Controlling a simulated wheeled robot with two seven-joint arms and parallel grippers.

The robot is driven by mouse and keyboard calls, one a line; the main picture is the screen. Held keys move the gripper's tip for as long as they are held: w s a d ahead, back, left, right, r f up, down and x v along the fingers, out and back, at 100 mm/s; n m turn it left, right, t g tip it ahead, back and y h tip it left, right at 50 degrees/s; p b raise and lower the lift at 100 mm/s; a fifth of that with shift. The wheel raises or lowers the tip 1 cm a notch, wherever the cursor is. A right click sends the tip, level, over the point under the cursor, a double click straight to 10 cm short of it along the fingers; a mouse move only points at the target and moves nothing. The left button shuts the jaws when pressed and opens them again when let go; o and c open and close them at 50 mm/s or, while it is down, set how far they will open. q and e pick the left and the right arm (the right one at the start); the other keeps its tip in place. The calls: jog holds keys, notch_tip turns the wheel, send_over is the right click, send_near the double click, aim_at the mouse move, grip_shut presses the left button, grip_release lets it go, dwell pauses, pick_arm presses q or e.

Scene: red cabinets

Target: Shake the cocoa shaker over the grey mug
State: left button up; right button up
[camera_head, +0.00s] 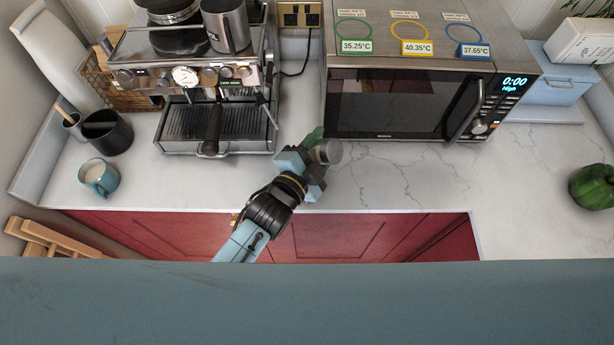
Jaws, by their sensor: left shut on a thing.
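My left gripper (311,163) is over the counter between the coffee machine and the microwave. It is shut on a small grey round-topped thing, which looks like the cocoa shaker (328,151). The fingers hide part of the shaker, and its exact tilt is hard to tell. A small green piece shows just behind the gripper; I cannot tell what it is. A blue-grey mug (98,177) with a pale, milky filling stands upright on the counter at the left, well apart from the gripper. I see no plainly grey mug. My right gripper is not in view.
The coffee machine (212,97), a black container (107,132) and the microwave (412,100) line the back. Coloured rings with temperature tags lie on the microwave. A green pepper (592,186) sits at far right. The counter (430,180) in front of the microwave is clear.

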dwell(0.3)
pick_arm(q)
jog(key=shift+f, duration=0.4)
jog(key=shift+r, duration=0.45)
jog(key=shift+f, duration=0.1)
dwell(0.3)
